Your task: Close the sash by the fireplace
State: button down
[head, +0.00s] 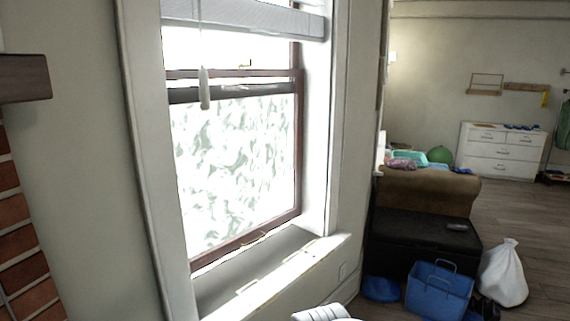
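The window's lower sash (298,150) has a reddish-brown frame and a patterned, frosted-looking pane (235,165). Its bottom rail (247,240) is just above the sill (270,275), with a small handle or lift near its middle. A thin bright line shows under the rail at its left end; I cannot tell how wide any gap is. Two rails cross mid-window, a brown one (270,73) slightly above a darker one (265,88), apart rather than level. The fireplace brick (22,212) shows at the left edge.
A blind (245,14) with a hanging cord pull (204,88) covers the window top. A wooden mantel end (25,78) juts in at left. Right of the window are a brown sofa (430,188), a blue basket (438,295) and a white bag (505,275).

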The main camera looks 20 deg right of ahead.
aim_at(198, 261)
jog(key=z, duration=1.7)
jog(key=i, duration=2.7)
jog(key=u, duration=4)
jog(key=i, duration=0.5)
jog(key=z, duration=0.05)
